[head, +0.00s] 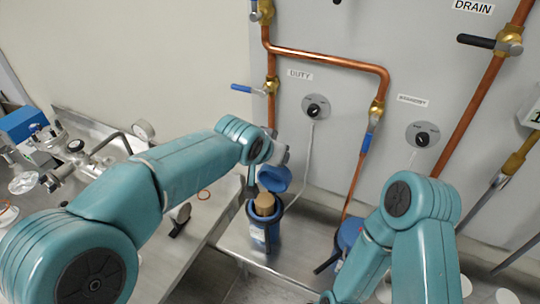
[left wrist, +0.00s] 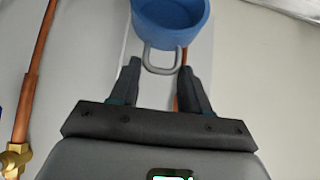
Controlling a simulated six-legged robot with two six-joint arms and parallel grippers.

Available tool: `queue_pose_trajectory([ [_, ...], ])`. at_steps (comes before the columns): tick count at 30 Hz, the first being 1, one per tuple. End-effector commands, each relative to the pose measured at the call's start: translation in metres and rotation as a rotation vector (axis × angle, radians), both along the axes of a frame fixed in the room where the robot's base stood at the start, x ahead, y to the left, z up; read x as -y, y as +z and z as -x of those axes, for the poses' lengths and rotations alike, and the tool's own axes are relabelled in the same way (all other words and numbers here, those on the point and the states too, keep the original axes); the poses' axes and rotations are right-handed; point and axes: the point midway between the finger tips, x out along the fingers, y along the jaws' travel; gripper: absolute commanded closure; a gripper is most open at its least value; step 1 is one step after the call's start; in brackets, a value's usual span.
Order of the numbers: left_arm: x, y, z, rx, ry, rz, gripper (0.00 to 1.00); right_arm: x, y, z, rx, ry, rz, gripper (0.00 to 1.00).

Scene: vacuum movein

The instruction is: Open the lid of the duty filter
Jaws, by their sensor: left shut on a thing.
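The duty filter (head: 258,238) is a blue upright housing on the steel bench, below the DUTY label (head: 300,75). Its top is open and a tan cartridge (head: 264,205) shows inside. Its blue lid (head: 275,179) is tilted up above the back of the housing. Whether the lid still touches the housing is unclear. My left gripper (head: 252,182) is at the lid. In the left wrist view the lid (left wrist: 172,18) is at the top, and its grey loop handle (left wrist: 162,70) is between the fingers (left wrist: 160,76). My right arm is at lower right; its gripper does not show.
A second filter with a blue top (head: 349,232) stands to the right, partly behind my right arm. Copper pipes (head: 325,60) and dial switches (head: 316,107) are on the wall behind. A steel counter with fittings (head: 75,150) is at left.

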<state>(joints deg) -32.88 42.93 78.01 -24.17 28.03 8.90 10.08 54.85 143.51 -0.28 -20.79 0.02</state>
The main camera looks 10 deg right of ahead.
Motion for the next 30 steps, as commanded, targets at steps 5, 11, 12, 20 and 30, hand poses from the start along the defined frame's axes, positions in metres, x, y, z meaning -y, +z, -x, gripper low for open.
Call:
queue_pose_trajectory([
  [5,0.007,0.008,-0.012,0.02,0.001,0.014,1.0,0.0,0.005,0.0,0.0,0.0,0.0,0.57],
  [11,0.01,0.007,-0.017,0.02,0.001,0.014,1.0,0.0,0.007,0.0,0.0,0.0,0.0,0.57],
  [12,0.011,0.007,-0.018,0.02,0.001,0.014,1.0,0.0,0.008,0.0,0.0,0.0,0.0,0.57],
  [20,0.012,0.006,-0.02,0.021,0.001,0.014,1.0,0.0,0.008,0.0,0.0,0.0,0.0,0.57],
  [30,0.012,0.005,-0.02,0.016,0.0,0.012,0.29,0.0,0.008,0.0,0.0,0.0,0.0,0.57],
])
